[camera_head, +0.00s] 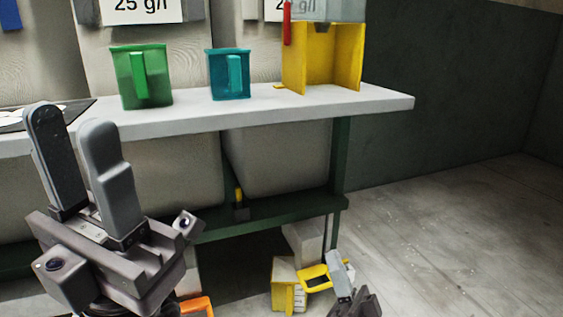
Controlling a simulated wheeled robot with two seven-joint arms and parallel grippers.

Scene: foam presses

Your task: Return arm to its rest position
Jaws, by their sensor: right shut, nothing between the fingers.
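My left gripper (72,120) is large in the left foreground, pointing up in front of the bench. Its two grey fingers stand apart with a gap between them and nothing held. My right gripper (340,272) is small at the bottom, right of centre, low beside the bench's right end. Its fingers are shut and hold nothing. Most of the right arm is out of the frame.
A white-topped bench (270,108) holds a green jug (128,78), a teal jug (222,76) and a yellow press (348,58) with a red lever. Yellow items (284,284) are low beside my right gripper. Open floor (470,240) lies to the right.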

